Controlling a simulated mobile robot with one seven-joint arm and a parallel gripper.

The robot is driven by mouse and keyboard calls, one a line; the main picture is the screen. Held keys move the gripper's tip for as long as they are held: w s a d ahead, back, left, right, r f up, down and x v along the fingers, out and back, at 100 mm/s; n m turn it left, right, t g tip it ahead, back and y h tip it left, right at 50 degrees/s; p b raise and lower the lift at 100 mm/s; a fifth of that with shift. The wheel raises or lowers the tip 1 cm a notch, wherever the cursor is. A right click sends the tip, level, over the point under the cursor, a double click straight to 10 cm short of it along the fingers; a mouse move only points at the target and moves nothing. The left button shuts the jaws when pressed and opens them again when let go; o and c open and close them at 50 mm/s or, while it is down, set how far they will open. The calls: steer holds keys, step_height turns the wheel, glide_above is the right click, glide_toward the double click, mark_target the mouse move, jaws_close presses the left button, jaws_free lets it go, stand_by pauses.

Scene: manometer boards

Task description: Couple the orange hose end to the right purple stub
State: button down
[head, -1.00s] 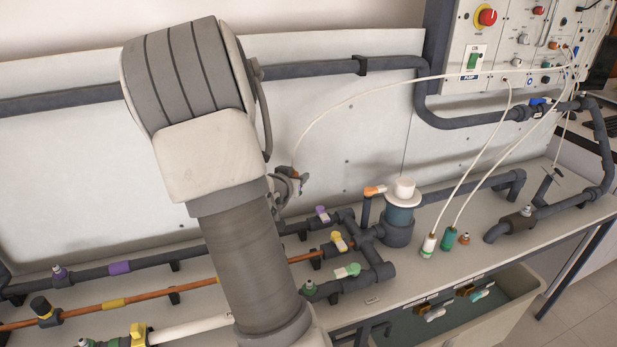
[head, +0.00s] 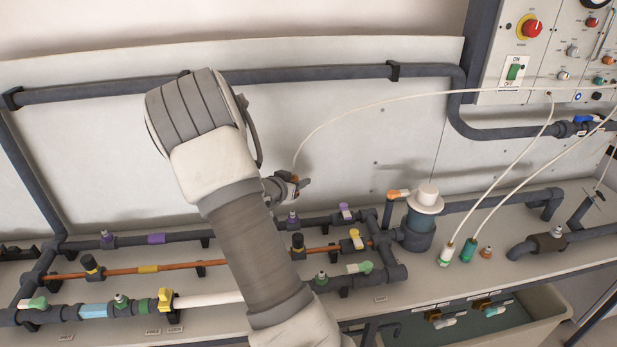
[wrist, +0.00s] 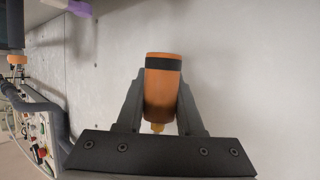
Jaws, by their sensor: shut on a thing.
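The orange hose end (wrist: 163,88), with a black band, sits between the two fingers of my gripper (wrist: 160,100) in the wrist view. My gripper is shut on it. In the head view my gripper (head: 288,188) is small and partly behind my arm; a bit of orange (head: 294,178) shows there, with the white hose (head: 340,122) rising from it. The right purple stub (head: 293,218) stands on the rear dark pipe, just below my gripper and apart from it. The left purple stub (head: 107,237) is farther left on that pipe.
The white-topped pump (head: 424,205) stands farther right. The pale back board (head: 330,170) is clear behind my gripper.

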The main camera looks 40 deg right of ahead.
steer(key=f+b, duration=0.4)
steer(key=f, duration=0.1)
steer(key=shift+w+a, duration=0.15)
steer(key=shift+a, duration=0.05)
steer(key=shift+r, duration=0.1)
stand_by(1.4)
steer(key=shift+f+b, duration=0.95)
steer(key=shift+f, duration=0.7)
stand_by(0.6)
steer(key=shift+c, duration=2.4)
jaws_free()
steer(key=shift+a, duration=0.1)
steer(key=p+v, duration=0.3)
steer(key=v, duration=1.4)
steer(key=shift+r+p, duration=0.25)
steer(key=shift+p, duration=0.1)
